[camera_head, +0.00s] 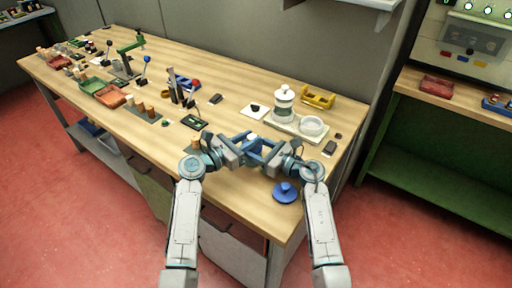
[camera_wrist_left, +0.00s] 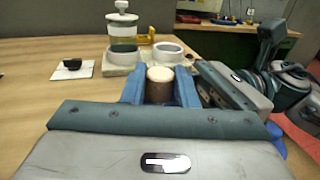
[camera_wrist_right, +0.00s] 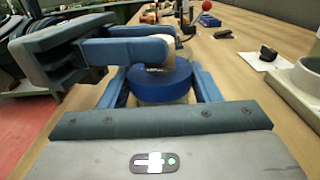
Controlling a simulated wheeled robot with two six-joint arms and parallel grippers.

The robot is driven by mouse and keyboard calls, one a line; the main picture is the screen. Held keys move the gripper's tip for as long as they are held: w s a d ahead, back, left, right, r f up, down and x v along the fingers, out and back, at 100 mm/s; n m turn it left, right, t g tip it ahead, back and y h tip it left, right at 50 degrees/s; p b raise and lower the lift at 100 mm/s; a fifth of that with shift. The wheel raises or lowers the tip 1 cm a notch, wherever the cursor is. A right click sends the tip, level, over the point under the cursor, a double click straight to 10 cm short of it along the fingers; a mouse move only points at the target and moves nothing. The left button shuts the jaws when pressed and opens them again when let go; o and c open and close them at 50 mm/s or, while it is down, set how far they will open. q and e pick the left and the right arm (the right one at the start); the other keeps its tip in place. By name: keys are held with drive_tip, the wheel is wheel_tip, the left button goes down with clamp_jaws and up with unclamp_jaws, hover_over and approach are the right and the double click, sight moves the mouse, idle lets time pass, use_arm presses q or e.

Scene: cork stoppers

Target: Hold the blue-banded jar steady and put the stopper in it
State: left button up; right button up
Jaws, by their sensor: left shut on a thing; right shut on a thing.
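The blue-banded jar (camera_wrist_right: 162,84) is between the fingers of my right gripper (camera_wrist_right: 160,88), which is shut on it. My left gripper (camera_wrist_left: 160,88) is shut on a brown cork stopper with a pale top (camera_wrist_left: 160,75). In the right wrist view the left fingers are right above the jar's rim, and the stopper (camera_wrist_right: 163,31) is mostly hidden behind them. I cannot tell whether the stopper's lower end is inside the jar's mouth. In the head view both grippers meet over the front of the bench, with the stopper's pale top (camera_head: 252,137) showing between them.
A blue knobbed disc (camera_head: 286,192) lies near the bench's front right edge. Behind the grippers are a tray (camera_head: 290,127) with a lidded jar (camera_head: 284,103) and white dish (camera_head: 312,125), a yellow bin (camera_head: 318,97) and a dark piece on a white card (camera_head: 255,109).

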use_arm(q)
drive_tip(key=shift+f, duration=0.45)
drive_tip(key=o, duration=0.9)
drive_tip(key=shift+f, duration=0.1)
use_arm(e)
drive_tip(key=shift+r, duration=0.1)
use_arm(q)
drive_tip(key=shift+o, duration=0.5)
drive_tip(key=shift+s, duration=0.15)
drive_tip(key=shift+f, duration=0.1)
drive_tip(key=r+v, duration=0.1)
drive_tip(key=v, duration=1.1)
drive_tip(key=shift+r, duration=0.25)
